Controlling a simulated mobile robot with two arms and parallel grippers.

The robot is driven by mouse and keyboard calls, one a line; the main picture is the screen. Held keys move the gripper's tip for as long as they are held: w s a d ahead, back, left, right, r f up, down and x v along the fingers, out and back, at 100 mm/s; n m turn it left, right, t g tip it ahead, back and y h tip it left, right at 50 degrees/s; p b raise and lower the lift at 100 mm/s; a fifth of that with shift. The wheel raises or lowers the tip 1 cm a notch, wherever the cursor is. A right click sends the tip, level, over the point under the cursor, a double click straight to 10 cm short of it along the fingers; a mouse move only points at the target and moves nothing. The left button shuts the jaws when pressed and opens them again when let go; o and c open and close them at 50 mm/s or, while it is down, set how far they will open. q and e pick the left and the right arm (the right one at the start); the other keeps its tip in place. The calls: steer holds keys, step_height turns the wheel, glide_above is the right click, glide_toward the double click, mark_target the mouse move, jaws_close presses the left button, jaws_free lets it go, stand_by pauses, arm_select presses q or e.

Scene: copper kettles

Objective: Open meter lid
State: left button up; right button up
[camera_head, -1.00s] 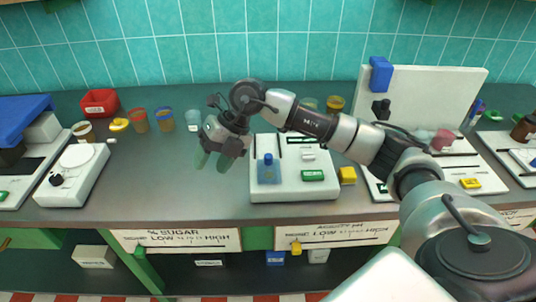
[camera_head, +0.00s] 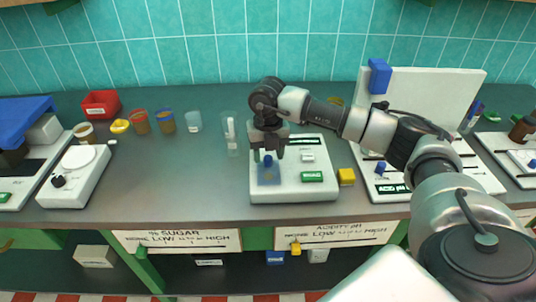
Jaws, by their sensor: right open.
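A white meter (camera_head: 318,187) stands on the dark counter in the middle, with a green label and small slots on top. Its lid (camera_head: 271,177) is a translucent blue plate on the left part of the meter, lying shut, with a small blue knob (camera_head: 267,160) upright on it. My right gripper (camera_head: 268,153) points down directly over the lid, fingers spread, with the knob showing between or just below the fingertips. I cannot tell whether the fingers touch it. My left gripper is not in view.
Clear tubes (camera_head: 231,134), a clear cup (camera_head: 193,121) and a red bin (camera_head: 100,103) stand to the left. A white device with an upright panel (camera_head: 428,95) is at right.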

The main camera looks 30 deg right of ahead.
steer(key=shift+f, duration=0.85)
jaws_close()
